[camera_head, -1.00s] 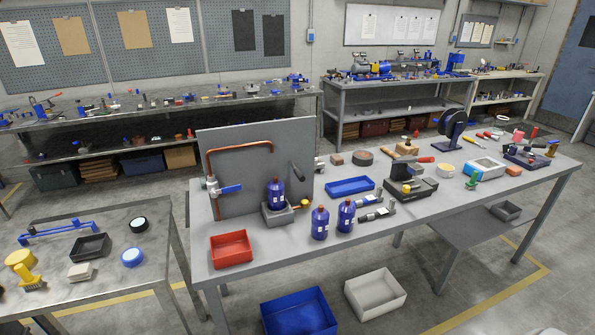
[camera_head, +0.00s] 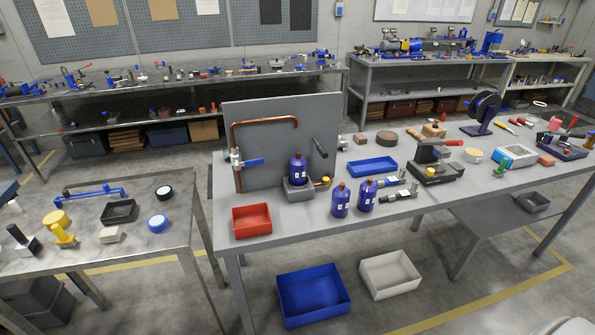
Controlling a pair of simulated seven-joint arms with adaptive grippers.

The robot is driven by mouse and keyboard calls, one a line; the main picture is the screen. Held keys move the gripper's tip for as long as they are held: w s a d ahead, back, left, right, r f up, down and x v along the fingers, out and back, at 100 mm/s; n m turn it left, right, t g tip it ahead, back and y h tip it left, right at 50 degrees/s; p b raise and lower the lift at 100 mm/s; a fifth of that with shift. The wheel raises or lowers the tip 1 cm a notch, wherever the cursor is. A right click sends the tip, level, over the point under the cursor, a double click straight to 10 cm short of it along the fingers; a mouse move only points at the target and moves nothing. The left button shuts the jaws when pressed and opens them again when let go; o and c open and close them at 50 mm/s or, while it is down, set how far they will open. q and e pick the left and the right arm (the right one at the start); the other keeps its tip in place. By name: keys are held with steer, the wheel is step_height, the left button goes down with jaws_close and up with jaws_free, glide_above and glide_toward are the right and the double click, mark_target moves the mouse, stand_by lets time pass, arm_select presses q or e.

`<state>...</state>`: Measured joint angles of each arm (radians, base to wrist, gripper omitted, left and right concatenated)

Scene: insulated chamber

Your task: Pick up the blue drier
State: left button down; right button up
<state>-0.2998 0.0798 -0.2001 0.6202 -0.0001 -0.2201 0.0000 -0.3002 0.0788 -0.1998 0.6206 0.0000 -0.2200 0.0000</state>
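Three blue bottle-shaped cylinders with copper-brown tops and white labels look like driers. One blue cylinder (camera_head: 298,169) stands upright in a grey block holder (camera_head: 299,193) in front of a grey upright panel. A second blue cylinder (camera_head: 340,201) and a third blue cylinder (camera_head: 367,195) stand upright side by side on the table's front part, right of the holder. I cannot tell which one is meant by the blue drier. Neither of my grippers is in view. No gripper touches any of the cylinders.
A red tray (camera_head: 252,221) sits left of the holder, and a blue tray (camera_head: 372,166) lies behind the cylinders. Metal fittings (camera_head: 398,195) lie right of them. The grey panel (camera_head: 270,145) carries a copper pipe.

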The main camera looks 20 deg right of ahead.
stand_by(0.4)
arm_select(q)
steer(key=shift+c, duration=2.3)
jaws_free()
